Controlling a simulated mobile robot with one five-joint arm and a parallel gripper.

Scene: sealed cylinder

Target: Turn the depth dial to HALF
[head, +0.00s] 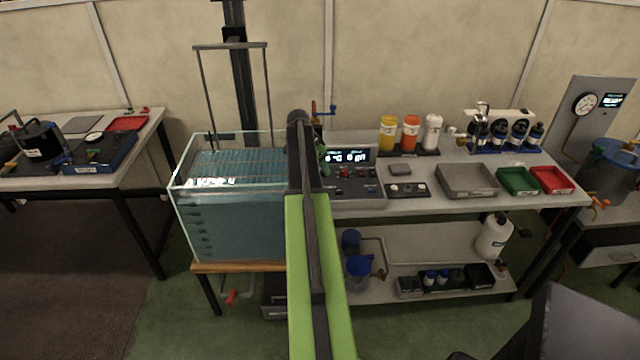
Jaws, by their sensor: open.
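A grey control box (352,188) with a lit display (346,156) stands on the bench just right of the water tank. Its sloped front carries several small dark knobs and a red one; their labels are too small to read, so I cannot tell which is the depth dial or where it points. My arm reaches forward across the picture and hides the box's left edge. My gripper (322,160) is at the arm's far end, by the box's upper left; it is small, partly hidden by the arm, and open. I cannot tell whether it touches the box.
The glass water tank (230,215) stands close on the left, with a tall frame above it. Right of the box are a small panel (407,190), a grey tray (466,181), and green (517,181) and red (551,180) trays. Bottles (410,134) stand behind.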

